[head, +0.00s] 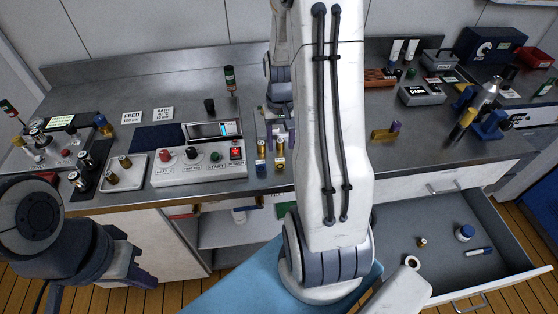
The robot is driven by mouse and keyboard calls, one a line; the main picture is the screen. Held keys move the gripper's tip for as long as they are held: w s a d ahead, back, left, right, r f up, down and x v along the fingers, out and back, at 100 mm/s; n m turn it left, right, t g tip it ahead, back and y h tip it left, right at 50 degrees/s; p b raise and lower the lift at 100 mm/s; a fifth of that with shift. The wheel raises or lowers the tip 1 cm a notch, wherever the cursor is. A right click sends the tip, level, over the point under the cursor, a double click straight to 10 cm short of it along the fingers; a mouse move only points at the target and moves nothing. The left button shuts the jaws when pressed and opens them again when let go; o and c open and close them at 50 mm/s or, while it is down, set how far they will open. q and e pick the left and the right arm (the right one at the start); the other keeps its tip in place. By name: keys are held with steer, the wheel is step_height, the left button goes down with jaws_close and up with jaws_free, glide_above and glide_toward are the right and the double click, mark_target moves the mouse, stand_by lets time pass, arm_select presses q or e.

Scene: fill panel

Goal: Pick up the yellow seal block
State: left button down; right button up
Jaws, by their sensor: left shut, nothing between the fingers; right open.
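A small yellow block (381,135) with a purple piece at its right end lies on the grey worktop, right of my white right arm. It looks like the yellow seal block, but it is small here. My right gripper (279,137) points down behind the control panel's right end, left of that block and apart from it. It is open, and its fingers are partly hard to make out against the fittings. My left gripper (143,279) is low at the left, in front of the counter, shut and empty, far from the block.
A control panel (200,172) with knobs and a red switch stands left of centre. Brass fittings (280,160) stand beside it. A blue clamp-like stand (490,125) is at the right. An open drawer (440,215) juts out below. Worktop around the yellow block is clear.

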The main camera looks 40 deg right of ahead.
mark_target(280, 160)
step_height(280, 160, down, 3)
steer(key=shift+r, duration=0.1)
step_height(280, 160, down, 4)
steer(key=shift+a+p, duration=0.15)
steer(key=shift+p, duration=0.65)
steer(key=shift+f, duration=0.6)
jaws_close()
